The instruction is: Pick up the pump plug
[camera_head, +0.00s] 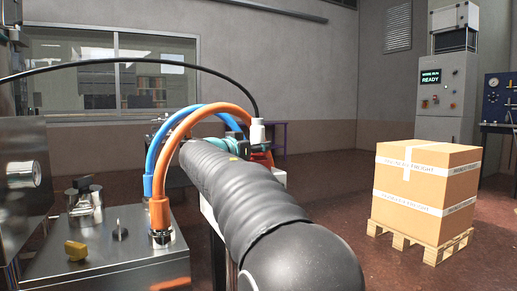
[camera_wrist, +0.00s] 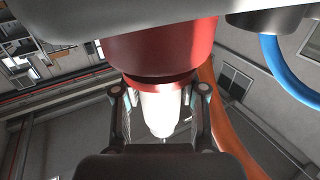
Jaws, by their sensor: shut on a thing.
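The pump plug has a white upper part (camera_head: 257,131) with a black cable rising from it in the head view. In the wrist view, its pale end (camera_wrist: 160,112) and wide red body (camera_wrist: 160,45) fill the middle. My gripper (camera_wrist: 160,92) has one finger on each side of the plug and is shut on it, near where red meets white. In the head view my own dark arm hides most of the gripper and the plug's lower part. I cannot tell whether the plug touches anything below.
A blue hose (camera_head: 152,158) and an orange hose (camera_head: 163,140) arch beside my arm from a metal unit (camera_head: 110,245) at left. The black cable (camera_head: 100,62) sweeps overhead. A carton (camera_head: 425,190) stands on a pallet (camera_head: 420,240) at right, with open floor between.

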